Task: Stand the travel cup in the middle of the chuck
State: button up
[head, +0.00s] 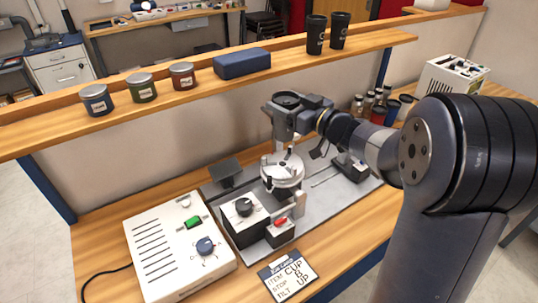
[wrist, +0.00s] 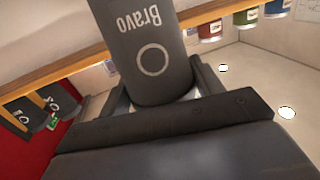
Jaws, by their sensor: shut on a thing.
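My gripper (head: 294,117) is shut on the travel cup, above the chuck and apart from it. The dark grey travel cup (wrist: 152,60), marked "Bravo" above a ring, fills the upper middle of the wrist view between my fingers (wrist: 160,100). In the head view its dark round top (head: 288,99) shows at my gripper, and the cup looks roughly upright. The pale round chuck (head: 284,172) sits on the marker's grey bed, below my gripper, with nothing seen standing on it. The cup's lower end is partly hidden by my gripper.
Two black cups (head: 316,36), a blue case (head: 242,64) and several jars (head: 142,88) stand on the raised shelf. A control box (head: 180,245) is left of the bed. A card (head: 288,276) reads "ITEM CUP, STOP B, TILT UP". A knobbed unit (head: 245,215) stands before the chuck.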

aim_at(292, 138)
notch_tip(292, 138, down, 10)
jog(key=shift+w+r, duration=0.1)
dwell(0.4)
jog(key=o, duration=0.7)
jog(key=shift+d, duration=0.1)
jog(key=b+v, duration=0.2)
jog(key=v, duration=1)
jog(key=shift+a, duration=0.2)
